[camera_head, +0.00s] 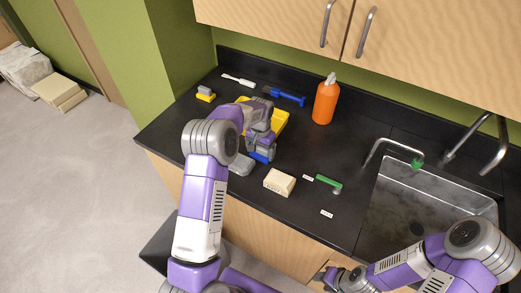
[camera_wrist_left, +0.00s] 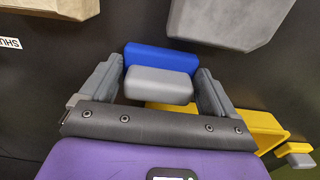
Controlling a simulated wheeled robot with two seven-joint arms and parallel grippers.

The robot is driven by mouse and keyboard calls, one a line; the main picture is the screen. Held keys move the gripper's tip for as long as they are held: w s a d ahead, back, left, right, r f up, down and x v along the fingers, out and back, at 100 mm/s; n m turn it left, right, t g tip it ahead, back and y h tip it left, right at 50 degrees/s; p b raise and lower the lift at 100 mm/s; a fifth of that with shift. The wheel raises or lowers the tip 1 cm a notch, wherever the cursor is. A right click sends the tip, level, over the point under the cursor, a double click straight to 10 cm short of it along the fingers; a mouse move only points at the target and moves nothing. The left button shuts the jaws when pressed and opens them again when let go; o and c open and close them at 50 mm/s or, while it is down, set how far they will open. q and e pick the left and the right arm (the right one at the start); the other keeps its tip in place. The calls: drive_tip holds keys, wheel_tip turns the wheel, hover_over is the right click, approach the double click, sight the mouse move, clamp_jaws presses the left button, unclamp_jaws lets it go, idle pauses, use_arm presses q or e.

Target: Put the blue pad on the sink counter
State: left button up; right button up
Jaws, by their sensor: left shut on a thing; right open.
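The blue pad (camera_head: 262,157), a small block with a blue part and a grey part, is low over the black sink counter (camera_head: 225,185), left of the sink. My left gripper (camera_head: 262,146) is shut on it. In the left wrist view the pad (camera_wrist_left: 160,57) sits between the two fingers (camera_wrist_left: 156,88). I cannot tell whether its underside touches the counter. My right gripper (camera_head: 338,279) is open at the counter's front edge, below and left of the sink.
A cream block (camera_head: 279,182) and a grey block (camera_head: 242,164) lie close to the pad. A yellow tray (camera_head: 279,122) is behind it. An orange bottle (camera_head: 325,102), a blue tool (camera_head: 286,97), a green brush (camera_head: 328,183) and the sink (camera_head: 400,205) are further off.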

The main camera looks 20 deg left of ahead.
sight(261, 148)
use_arm(q)
drive_tip(key=o, duration=0.8)
drive_tip(key=shift+f, duration=0.1)
wheel_tip(261, 148, up, 12)
drive_tip(key=shift+r+p, duration=0.2)
drive_tip(key=shift+p, duration=0.2)
